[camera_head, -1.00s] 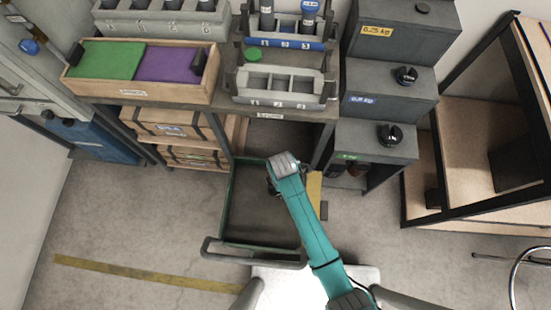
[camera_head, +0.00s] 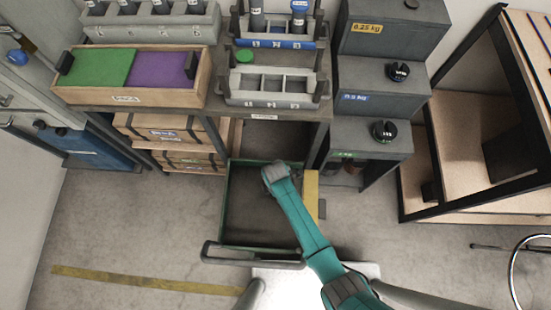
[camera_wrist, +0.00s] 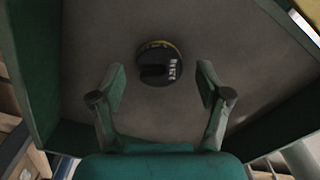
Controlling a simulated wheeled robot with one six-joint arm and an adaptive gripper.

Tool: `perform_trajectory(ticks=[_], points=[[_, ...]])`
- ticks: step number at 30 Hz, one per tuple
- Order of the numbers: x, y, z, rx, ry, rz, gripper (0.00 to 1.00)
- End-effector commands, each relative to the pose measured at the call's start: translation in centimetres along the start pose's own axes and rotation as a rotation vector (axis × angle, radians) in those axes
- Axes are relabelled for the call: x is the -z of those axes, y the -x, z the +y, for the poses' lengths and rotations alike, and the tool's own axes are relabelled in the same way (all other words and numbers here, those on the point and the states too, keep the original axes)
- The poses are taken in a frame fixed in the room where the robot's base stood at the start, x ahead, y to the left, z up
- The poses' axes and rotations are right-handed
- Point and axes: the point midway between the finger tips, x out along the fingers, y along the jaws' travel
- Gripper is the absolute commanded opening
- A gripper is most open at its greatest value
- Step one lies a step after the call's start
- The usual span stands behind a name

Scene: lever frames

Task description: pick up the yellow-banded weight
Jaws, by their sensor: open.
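The yellow-banded weight (camera_wrist: 158,64) is a dark round disc with a yellow band along its rim and white lettering. It lies on the floor of the open green-edged drawer (camera_head: 226,205), which also shows in the wrist view (camera_wrist: 85,50). My gripper (camera_wrist: 160,85) is open and empty, and in the wrist view the weight sits just beyond and between its fingertips, apart from them. In the head view my arm's end covers the weight, which is hidden there.
A grey three-slot rack (camera_head: 276,88) and a wooden tray (camera_head: 130,95) with green and purple pads stand on the bench above. Dark stepped blocks (camera_head: 378,90) with weight labels stand to the right. The drawer walls surround the weight, with bare floor around it inside.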

Motion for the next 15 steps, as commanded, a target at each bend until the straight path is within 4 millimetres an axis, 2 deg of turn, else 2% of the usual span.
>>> perform_trajectory(ticks=[3,11,13,15], points=[[0.01,-0.91,0.01,0.001,0.0,0.0,0.76],[0.01,-1.11,0.04,-0.001,0.0,0.0,0.76],[0.01,-1.1,0.03,-0.001,0.0,0.0,0.64],[0.01,-1.1,0.03,-0.001,0.0,0.0,0.46]])
